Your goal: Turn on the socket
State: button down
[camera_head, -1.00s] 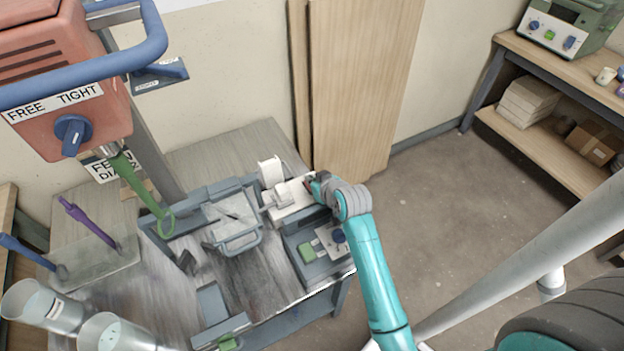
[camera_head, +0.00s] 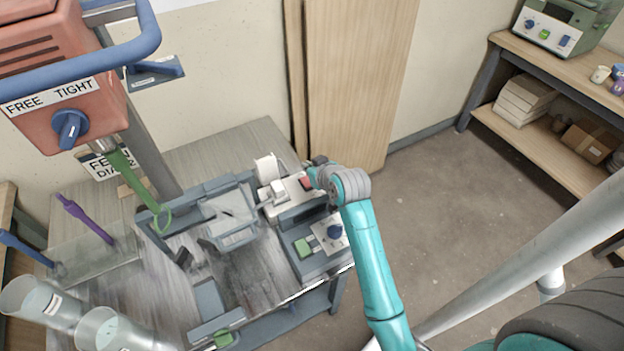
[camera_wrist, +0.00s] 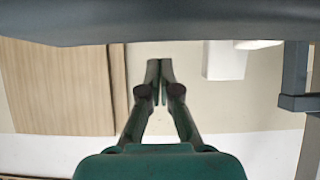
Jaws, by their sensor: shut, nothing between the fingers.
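The socket is a white power strip (camera_head: 289,193) on the back right of the workbench, with white plugs in its left part. A red switch (camera_head: 306,183) shows at its right end, close to my gripper; whether it is on or off cannot be told. My gripper (camera_head: 317,164) is beside that right end, its fingers mostly hidden by my wrist. In the wrist view my gripper (camera_wrist: 160,66) is shut and empty, with its fingertips together in front of the pale wall. Contact with the switch cannot be told.
A grey control box (camera_head: 318,246) with a green button and blue knob sits just in front of the strip. A grey machine (camera_head: 226,219) stands to its left. Wooden boards (camera_head: 360,80) lean on the wall behind. Floor (camera_head: 460,220) at right is clear.

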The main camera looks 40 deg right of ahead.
jog(key=s+a+r, duration=0.1)
jog(key=s+r, duration=0.3)
jog(key=r, duration=0.3)
jog(key=shift+s+a+r, duration=0.25)
jog(key=shift+s, duration=0.15)
